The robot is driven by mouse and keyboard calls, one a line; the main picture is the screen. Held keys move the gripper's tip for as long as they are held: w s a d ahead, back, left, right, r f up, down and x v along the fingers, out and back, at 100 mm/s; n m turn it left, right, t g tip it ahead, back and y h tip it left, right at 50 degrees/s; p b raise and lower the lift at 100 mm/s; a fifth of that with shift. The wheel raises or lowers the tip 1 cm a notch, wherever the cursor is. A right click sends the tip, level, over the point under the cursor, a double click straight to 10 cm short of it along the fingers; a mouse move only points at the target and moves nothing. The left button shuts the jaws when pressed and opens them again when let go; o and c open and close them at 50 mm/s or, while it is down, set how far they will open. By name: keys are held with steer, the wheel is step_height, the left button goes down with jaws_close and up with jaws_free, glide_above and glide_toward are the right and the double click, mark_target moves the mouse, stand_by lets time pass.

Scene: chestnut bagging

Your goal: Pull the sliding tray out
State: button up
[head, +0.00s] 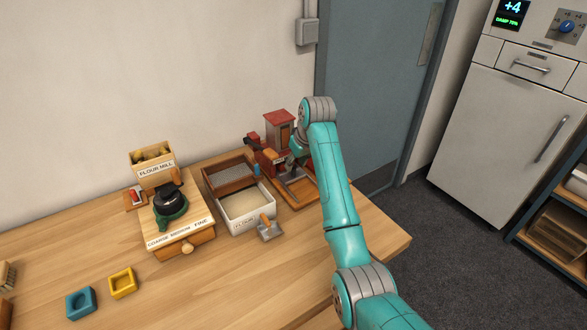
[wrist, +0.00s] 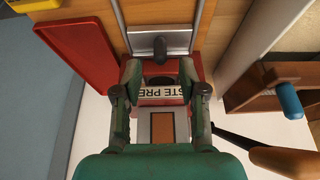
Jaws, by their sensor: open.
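A red press (head: 279,130) stands on the wooden table at the back right, with a wooden base in front of it. In the head view my gripper (head: 296,150) is mostly hidden.
A pale flour box (head: 247,207) and a brown sieve box (head: 232,178) with a blue handle stand left of the press. A flour mill (head: 180,228) is farther left. A flat red tray (wrist: 62,58) lies near my gripper.

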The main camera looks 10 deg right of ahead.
mark_target(294, 168)
steer(key=shift+x, duration=2.1)
jaws_close()
